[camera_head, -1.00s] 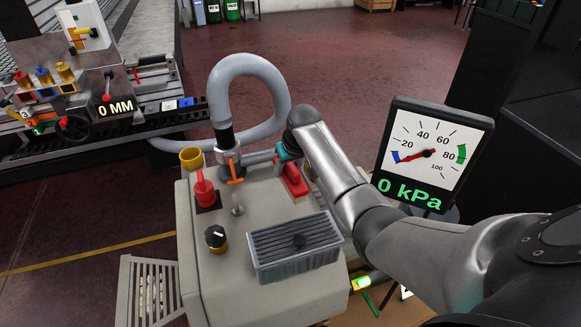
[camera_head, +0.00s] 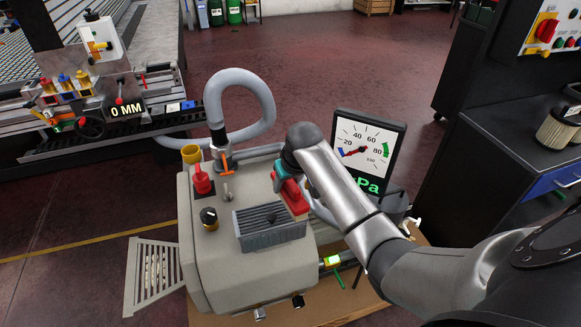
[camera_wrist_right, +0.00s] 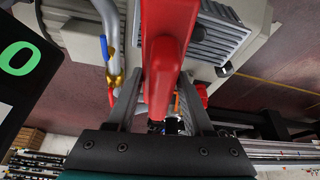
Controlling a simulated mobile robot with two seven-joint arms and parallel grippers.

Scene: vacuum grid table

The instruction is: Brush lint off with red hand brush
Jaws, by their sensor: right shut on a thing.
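The red hand brush (camera_head: 292,196) is held in my right gripper (camera_head: 284,172) above the beige machine top (camera_head: 230,262), just behind and right of the grey ribbed filter (camera_head: 262,239). A small dark patch, possibly lint, shows on the filter's ribs (camera_head: 271,217). In the right wrist view the red brush (camera_wrist_right: 163,60) runs up between the fingers of my right gripper (camera_wrist_right: 160,110). The ribbed filter (camera_wrist_right: 220,35) shows beside it. The brush's bristles are hidden. My left gripper is out of view.
A dark bench (camera_head: 520,160) stands at right.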

